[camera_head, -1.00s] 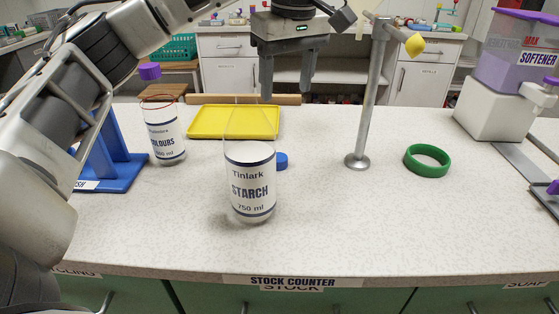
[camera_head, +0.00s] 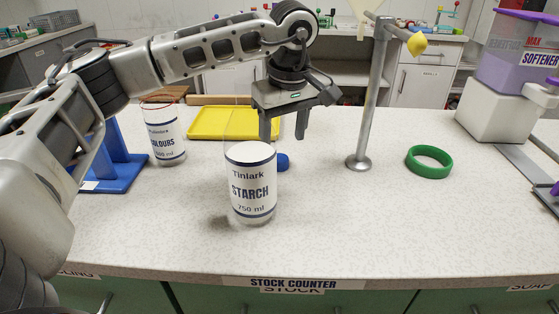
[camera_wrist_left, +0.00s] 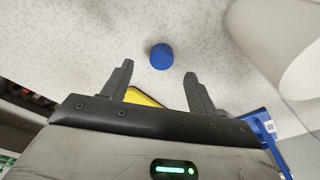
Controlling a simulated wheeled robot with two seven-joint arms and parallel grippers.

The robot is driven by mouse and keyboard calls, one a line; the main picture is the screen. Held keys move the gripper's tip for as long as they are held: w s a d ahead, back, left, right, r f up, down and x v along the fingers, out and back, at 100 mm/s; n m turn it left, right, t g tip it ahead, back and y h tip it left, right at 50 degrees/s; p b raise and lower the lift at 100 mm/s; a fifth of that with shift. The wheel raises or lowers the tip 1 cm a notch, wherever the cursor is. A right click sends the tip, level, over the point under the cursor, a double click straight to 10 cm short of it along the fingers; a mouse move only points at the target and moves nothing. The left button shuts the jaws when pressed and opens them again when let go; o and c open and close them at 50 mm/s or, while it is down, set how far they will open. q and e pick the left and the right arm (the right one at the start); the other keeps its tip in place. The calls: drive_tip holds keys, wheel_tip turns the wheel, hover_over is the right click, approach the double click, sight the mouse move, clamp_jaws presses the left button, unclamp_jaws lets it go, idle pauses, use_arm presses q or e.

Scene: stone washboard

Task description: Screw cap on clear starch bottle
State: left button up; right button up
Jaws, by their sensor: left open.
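The clear starch bottle (camera_head: 250,190) stands upright on the counter, its label reading Tinlark STARCH 750 ml. A blue cap (camera_head: 283,162) lies on the counter just behind and to the right of the bottle, partly hidden by it. The cap also shows in the left wrist view (camera_wrist_left: 161,56), ahead of the gap between the fingers. My left gripper (camera_head: 283,138) is open and empty, pointing down above and behind the cap. In the left wrist view its fingers (camera_wrist_left: 158,85) are spread apart with nothing between them. My right gripper is not in view.
A COLOURS bottle (camera_head: 165,135) and a blue stand (camera_head: 125,165) are at left. A yellow tray (camera_head: 205,124) lies behind the starch bottle. A metal post (camera_head: 371,100) and a green ring (camera_head: 428,161) stand right. The front counter is clear.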

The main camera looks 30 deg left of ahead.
sight(280, 158)
use_arm(q)
drive_tip(key=f, duration=0.3)
drive_tip(key=a+f, duration=0.1)
drive_tip(key=f, duration=0.1)
drive_tip(key=c, duration=1)
drive_tip(key=shift+c, duration=0.2)
wheel_tip(280, 158, up, 18)
drive_tip(key=p, duration=0.1)
drive_tip(key=shift+p, duration=0.35)
